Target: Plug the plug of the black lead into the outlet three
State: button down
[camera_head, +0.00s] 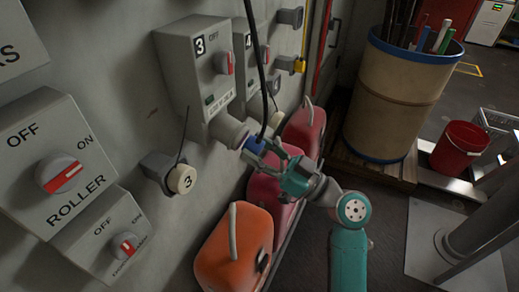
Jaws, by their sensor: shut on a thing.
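Outlet three is a grey wall box (181,72) marked 3, with a red-and-grey switch near OFF. Its round socket (228,131) sticks out at the bottom, facing right and toward me. My teal gripper (264,150) is shut on the blue plug (254,145) in front of this socket. The plug's front end is at or very close to the socket mouth; I cannot tell whether it is inside. The black lead (257,57) loops at the plug and runs up out of the picture. The fingers hide part of the plug.
A round cap (182,179) marked 3 sits at a grey wall fitting (156,165). Box four (248,56) is just beyond outlet three. Orange (233,250) and red (304,130) canisters stand below along the wall. A large drum (398,95) stands behind my arm.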

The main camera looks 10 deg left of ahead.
jog(key=shift+w+a+r, duration=0.15)
jog(key=shift+a, duration=0.25)
jog(key=shift+c, duration=2.3)
grip_release()
